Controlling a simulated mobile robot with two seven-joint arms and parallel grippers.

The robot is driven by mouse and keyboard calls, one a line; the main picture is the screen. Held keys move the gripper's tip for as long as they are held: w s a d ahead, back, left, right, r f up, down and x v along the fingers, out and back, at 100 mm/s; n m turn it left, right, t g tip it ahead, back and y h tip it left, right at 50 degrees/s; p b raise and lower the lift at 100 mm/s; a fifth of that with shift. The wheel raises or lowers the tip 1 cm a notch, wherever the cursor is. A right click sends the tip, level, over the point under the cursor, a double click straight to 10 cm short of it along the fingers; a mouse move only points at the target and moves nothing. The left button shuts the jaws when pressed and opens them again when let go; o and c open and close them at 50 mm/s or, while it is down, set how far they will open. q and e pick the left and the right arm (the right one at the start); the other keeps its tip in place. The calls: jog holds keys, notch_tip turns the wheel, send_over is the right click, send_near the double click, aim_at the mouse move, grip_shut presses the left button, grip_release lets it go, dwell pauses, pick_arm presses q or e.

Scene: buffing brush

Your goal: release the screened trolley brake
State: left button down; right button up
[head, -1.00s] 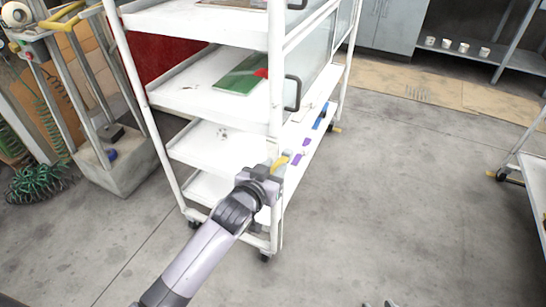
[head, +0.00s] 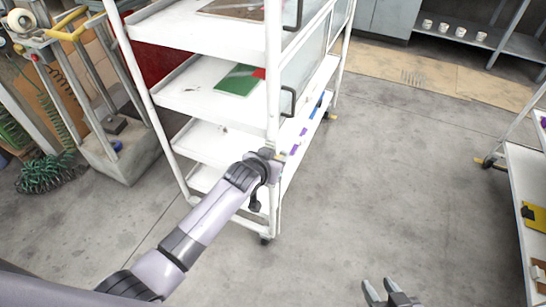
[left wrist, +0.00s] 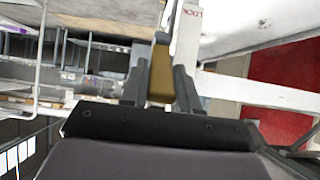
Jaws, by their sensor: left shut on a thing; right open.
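The white trolley (head: 273,70) stands with several shelves in the middle of the head view. My left gripper (head: 266,157) is at its near corner post, and the arm comes in from the lower left. In the left wrist view my left gripper (left wrist: 161,84) is shut on a yellow brake lever (left wrist: 160,66), which sits between its two fingers. In the head view the lever is hidden by the gripper. My right gripper (head: 378,288) is open and empty, low over the floor at the bottom edge.
A green board (head: 238,80) lies on a trolley shelf. A dark handle (head: 288,100) is on the trolley's side. A white table (head: 528,190) stands at the right edge. A grey stand (head: 130,158) and coiled green hose (head: 48,173) are at left. Floor right of the trolley is clear.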

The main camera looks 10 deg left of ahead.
dwell(0.4)
pick_arm(q)
jog(key=c, duration=0.9)
grip_release()
jog(key=shift+r, duration=0.1)
jog(key=shift+s+a+r, duration=0.1)
jog(key=shift+s+r, duration=0.25)
jog(key=shift+s, duration=0.1)
jog(key=shift+p+v, duration=0.85)
jog(key=shift+v, duration=2.1)
jog(key=shift+n+y, duration=0.6)
jog(key=s+a+f, duration=0.2)
jog(key=s+a, duration=0.2)
jog(key=s, duration=0.3)
jog(key=s+a+f, duration=0.3)
jog(key=s+a, duration=0.1)
jog(key=s, duration=0.4)
jog(key=s+a+f, duration=0.3)
jog(key=s+a, duration=0.2)
jog(key=s, duration=0.3)
jog(key=shift+s, duration=0.1)
